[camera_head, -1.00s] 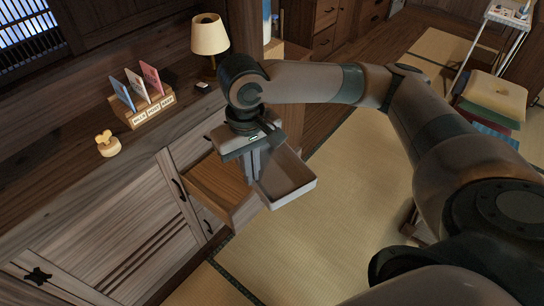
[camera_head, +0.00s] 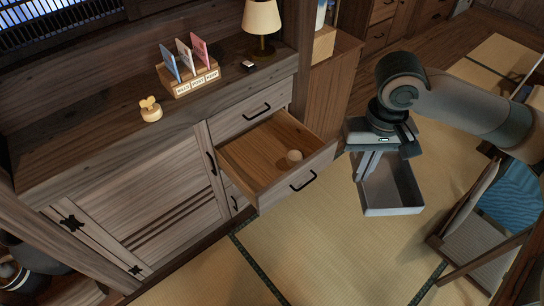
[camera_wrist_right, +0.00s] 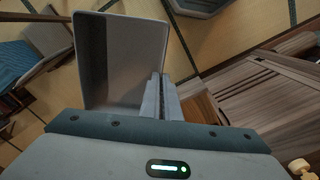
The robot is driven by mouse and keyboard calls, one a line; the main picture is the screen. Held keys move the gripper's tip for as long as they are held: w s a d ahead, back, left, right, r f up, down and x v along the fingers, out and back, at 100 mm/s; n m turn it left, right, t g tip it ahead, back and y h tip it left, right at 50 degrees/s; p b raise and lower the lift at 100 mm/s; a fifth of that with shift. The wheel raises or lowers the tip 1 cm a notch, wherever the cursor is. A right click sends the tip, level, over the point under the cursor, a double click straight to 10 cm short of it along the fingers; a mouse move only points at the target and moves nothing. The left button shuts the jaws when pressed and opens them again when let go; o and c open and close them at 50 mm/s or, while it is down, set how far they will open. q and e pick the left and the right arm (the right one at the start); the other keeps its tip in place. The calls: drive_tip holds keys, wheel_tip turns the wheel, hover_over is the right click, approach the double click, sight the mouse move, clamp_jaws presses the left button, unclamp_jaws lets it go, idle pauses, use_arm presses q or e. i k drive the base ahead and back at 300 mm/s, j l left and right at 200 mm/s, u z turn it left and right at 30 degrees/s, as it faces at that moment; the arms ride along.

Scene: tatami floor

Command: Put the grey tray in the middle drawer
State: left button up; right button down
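The grey tray (camera_head: 405,211) hangs in the air to the right of the open middle drawer (camera_head: 316,170), clear of it. My right gripper (camera_head: 367,176) is shut on the tray's left wall. In the right wrist view the two fingers (camera_wrist_right: 161,98) are close together at the wall of the tray (camera_wrist_right: 125,55), which looks empty. The middle drawer is pulled out below a shut top drawer (camera_head: 243,116). My left gripper is not in view.
On the cabinet top are a card holder (camera_head: 190,84), a small yellowish ornament (camera_head: 151,110) and a lamp (camera_head: 262,18). A wooden-framed chair-like piece (camera_head: 470,235) stands at the right. Tatami floor in front of the drawer is free.

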sight(262, 173)
drive_tip(key=i+j, duration=0.8)
drive_tip(key=i, duration=0.1)
